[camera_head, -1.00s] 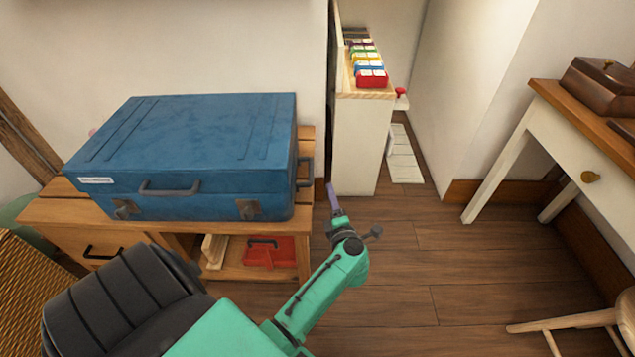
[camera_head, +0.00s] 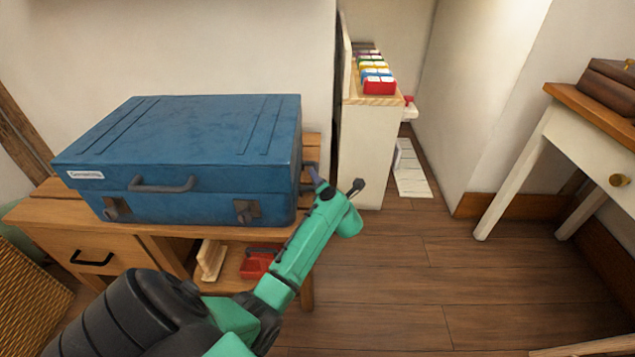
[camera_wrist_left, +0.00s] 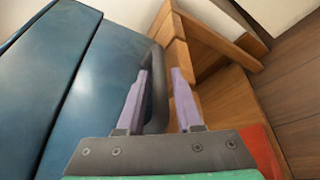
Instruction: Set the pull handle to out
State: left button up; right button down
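A blue suitcase (camera_head: 190,140) lies flat on a wooden bench. A dark pull handle (camera_head: 306,187) sticks out from its right side, partly hidden by my left gripper. In the left wrist view the pull handle (camera_wrist_left: 159,95) is a dark loop along the suitcase (camera_wrist_left: 90,85). My left gripper (camera_head: 315,174) is at this handle with its pale purple fingers apart. In the wrist view, the left finger of the gripper (camera_wrist_left: 160,75) overlaps the loop, and part of the loop shows between the fingers. Contact cannot be told. My right gripper is not in view.
The wooden bench (camera_head: 85,218) has a red item (camera_head: 255,265) on its lower shelf. A white cabinet (camera_head: 370,155) with coloured boxes stands just beyond the suitcase. A white desk (camera_head: 585,145) is at the right. The floor between is clear.

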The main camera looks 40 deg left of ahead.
pick_arm(q)
grip_shut()
dwell(1.4)
